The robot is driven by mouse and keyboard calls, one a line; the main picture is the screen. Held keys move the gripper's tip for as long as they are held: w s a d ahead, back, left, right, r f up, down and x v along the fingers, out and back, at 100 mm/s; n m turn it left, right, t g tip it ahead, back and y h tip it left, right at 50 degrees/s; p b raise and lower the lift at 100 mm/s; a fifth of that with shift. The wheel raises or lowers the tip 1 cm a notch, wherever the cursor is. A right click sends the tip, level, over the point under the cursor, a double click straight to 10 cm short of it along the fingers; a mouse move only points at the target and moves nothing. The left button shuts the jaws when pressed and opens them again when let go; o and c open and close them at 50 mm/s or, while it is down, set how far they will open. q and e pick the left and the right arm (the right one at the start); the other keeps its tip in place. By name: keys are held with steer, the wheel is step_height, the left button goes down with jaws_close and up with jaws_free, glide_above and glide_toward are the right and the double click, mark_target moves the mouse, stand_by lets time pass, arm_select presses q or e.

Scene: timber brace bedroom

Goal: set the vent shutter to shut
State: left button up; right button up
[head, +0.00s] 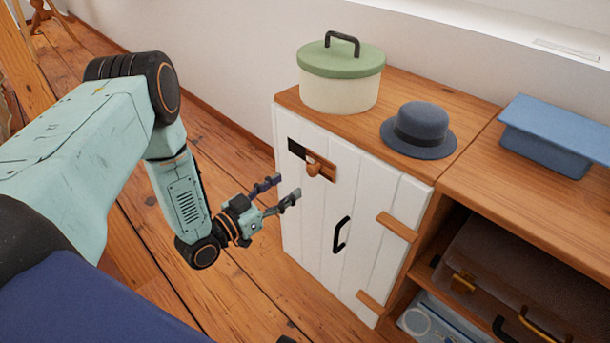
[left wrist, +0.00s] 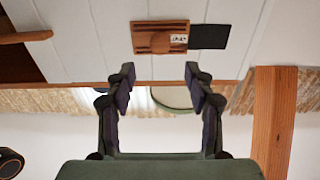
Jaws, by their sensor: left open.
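The vent shutter (head: 326,172) is a small wooden slide with a knob (head: 313,169), high on the white plank door (head: 362,190) of a cabinet. A dark rectangle (head: 296,149) shows bare at its left in the head view. The left wrist view, upside down, shows the wooden slide (left wrist: 150,46) with a small label, and the dark rectangle (left wrist: 208,36) to its right. My left gripper (head: 281,190) is open and empty, in front of the door and apart from the shutter. Its spread fingers (left wrist: 160,75) also show in the left wrist view. My right gripper is not seen.
A black handle (head: 341,235) sticks out lower on the door. A green-lidded pot (head: 341,88) and a blue-grey hat (head: 418,130) stand on the cabinet top. An open shelf with a brown case (head: 510,270) is at the right. Plank floor (head: 255,290) lies clear before the door.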

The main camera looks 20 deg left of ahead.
mark_target(310, 171)
arm_select(q)
steer(key=b+x, duration=0.2)
steer(key=x, duration=0.4)
steer(key=shift+w+f, duration=0.1)
steer(key=shift+f, duration=0.05)
steer(key=shift+w+d+b, duration=0.25)
steer(key=shift+w+b, duration=0.05)
steer(key=shift+w, duration=0.35)
steer(key=shift+c, duration=0.3)
jaws_close()
